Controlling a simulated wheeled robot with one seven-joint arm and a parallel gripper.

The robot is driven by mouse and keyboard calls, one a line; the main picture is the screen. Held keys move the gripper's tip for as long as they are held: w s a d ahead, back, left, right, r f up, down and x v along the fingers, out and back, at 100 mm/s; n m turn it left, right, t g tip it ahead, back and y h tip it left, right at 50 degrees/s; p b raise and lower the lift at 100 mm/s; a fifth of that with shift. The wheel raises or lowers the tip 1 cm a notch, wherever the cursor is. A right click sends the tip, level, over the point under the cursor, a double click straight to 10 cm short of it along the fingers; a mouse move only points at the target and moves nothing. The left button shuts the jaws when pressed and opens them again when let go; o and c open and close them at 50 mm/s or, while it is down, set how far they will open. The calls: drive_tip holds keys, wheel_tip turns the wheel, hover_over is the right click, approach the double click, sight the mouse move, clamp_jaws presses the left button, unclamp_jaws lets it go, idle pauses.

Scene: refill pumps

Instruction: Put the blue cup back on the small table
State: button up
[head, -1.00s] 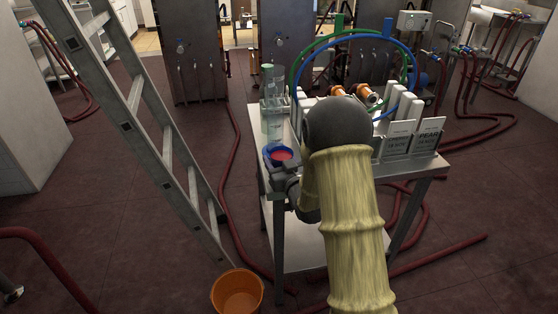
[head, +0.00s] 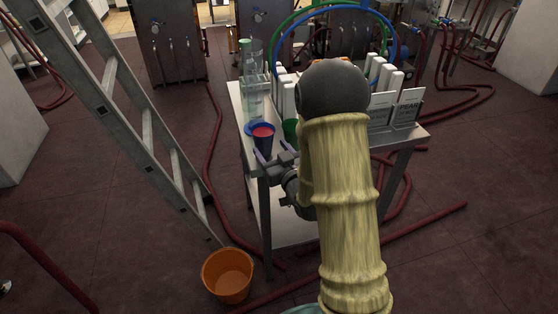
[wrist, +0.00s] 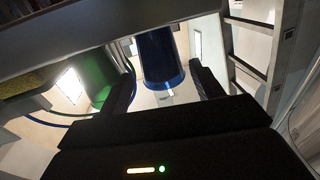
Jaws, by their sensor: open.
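The blue cup (head: 263,142), with red inside its mouth, is upright at the near left corner of the small table (head: 412,138). It looks to be standing on the top, though its base is partly hidden by my gripper. My gripper (head: 274,157) is open at the cup's near side. In the wrist view the blue cup (wrist: 158,58) shows in the gap between the two dark fingers of my gripper (wrist: 162,88), with room on both sides. My arm hides the middle of the table.
A clear cylinder (head: 252,92) stands behind the cup, and a green object (head: 290,130) is to its right. White label cards (head: 405,108) stand at the table's right. An orange bucket (head: 227,275) and a leaning ladder (head: 135,118) are to the left. Red hoses cross the floor.

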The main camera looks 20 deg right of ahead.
drive_tip(key=shift+s+d+r+p, duration=0.1)
drive_tip(key=shift+s+p, duration=0.1)
drive_tip(key=shift+s, duration=0.25)
drive_tip(key=shift+s+d+p, duration=0.1)
drive_tip(key=shift+s+p, duration=0.05)
drive_tip(key=shift+s, duration=0.25)
drive_tip(key=shift+s+r+p, duration=0.1)
drive_tip(key=shift+s+p, duration=0.15)
drive_tip(key=shift+p, duration=0.4)
drive_tip(key=shift+s+d+p, duration=0.25)
drive_tip(key=shift+s+p, duration=0.8)
drive_tip(key=shift+p, duration=0.35)
drive_tip(key=shift+w+f, duration=0.1)
drive_tip(key=shift+f, duration=0.1)
drive_tip(key=s+a+r+m+g+h, duration=0.1)
drive_tip(key=s+m+g+h, duration=0.1)
drive_tip(key=s+g, duration=1.3)
drive_tip(key=s+h, duration=0.1)
drive_tip(key=s, duration=0.2)
drive_tip(key=shift+s+r, duration=0.15)
drive_tip(key=shift+s, duration=0.25)
